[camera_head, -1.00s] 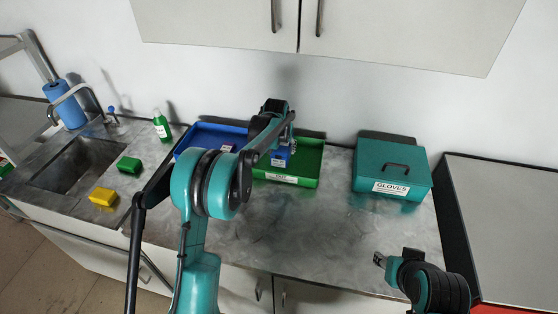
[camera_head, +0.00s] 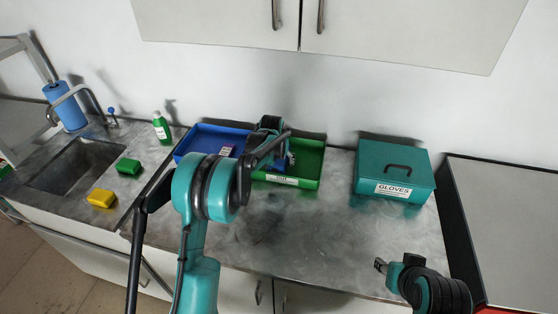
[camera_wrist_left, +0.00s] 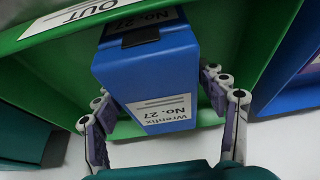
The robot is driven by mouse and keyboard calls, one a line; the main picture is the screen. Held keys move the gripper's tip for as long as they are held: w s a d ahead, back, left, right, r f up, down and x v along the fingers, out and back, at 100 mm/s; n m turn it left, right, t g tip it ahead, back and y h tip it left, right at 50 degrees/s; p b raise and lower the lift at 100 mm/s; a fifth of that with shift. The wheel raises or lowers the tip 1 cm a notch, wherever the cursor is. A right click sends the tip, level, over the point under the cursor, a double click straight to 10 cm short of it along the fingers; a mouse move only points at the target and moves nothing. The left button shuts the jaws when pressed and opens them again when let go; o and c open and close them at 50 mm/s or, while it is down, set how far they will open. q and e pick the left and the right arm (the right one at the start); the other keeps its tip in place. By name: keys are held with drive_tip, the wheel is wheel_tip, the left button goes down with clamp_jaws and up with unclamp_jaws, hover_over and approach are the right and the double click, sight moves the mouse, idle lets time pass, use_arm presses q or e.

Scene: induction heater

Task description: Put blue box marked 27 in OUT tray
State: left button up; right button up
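The blue box marked No. 27 (camera_wrist_left: 145,75) fills the middle of the left wrist view, with white labels on its faces. It also shows partly in the head view (camera_head: 281,161), under my left gripper and over the green OUT tray (camera_head: 309,172). The tray's OUT label (camera_wrist_left: 66,16) shows at the upper left. Whether the box touches the tray floor is hard to see. My right gripper (camera_head: 380,265) is at the lower right, away from objects; its finger gap is unclear.
A blue tray (camera_head: 190,143) holding a small labelled item stands left of the green tray. A teal GLOVES box (camera_head: 393,165) stands to the right. The sink (camera_head: 75,165), sponges (camera_head: 101,198) and green bottle (camera_head: 161,127) are at left. The middle counter is clear.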

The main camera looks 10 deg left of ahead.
use_arm(q)
drive_tip(key=shift+r, duration=0.1)
drive_tip(key=shift+s+r, duration=0.1)
drive_tip(key=shift+r, duration=0.4)
drive_tip(key=p+v, duration=0.2)
drive_tip(key=v, duration=0.9)
drive_tip(key=shift+s+r+p, duration=0.2)
drive_tip(key=shift+s+p, duration=0.1)
drive_tip(key=shift+p, duration=0.1)
drive_tip(key=s+r+t, duration=0.1)
drive_tip(key=s+r, duration=0.3)
drive_tip(key=s, duration=0.8)
drive_tip(key=s+r+t, duration=0.1)
drive_tip(key=s+r, duration=0.3)
drive_tip(key=s, duration=0.7)
drive_tip(key=s+d+f, duration=0.1)
drive_tip(key=s+f, duration=0.3)
drive_tip(key=s, duration=0.8)
drive_tip(key=shift+f+t, duration=0.4)
wheel_tip(320, 180, down, 6)
drive_tip(key=b, duration=0.5)
drive_tip(key=shift+r+b, duration=0.15)
drive_tip(key=shift+b, duration=0.2)
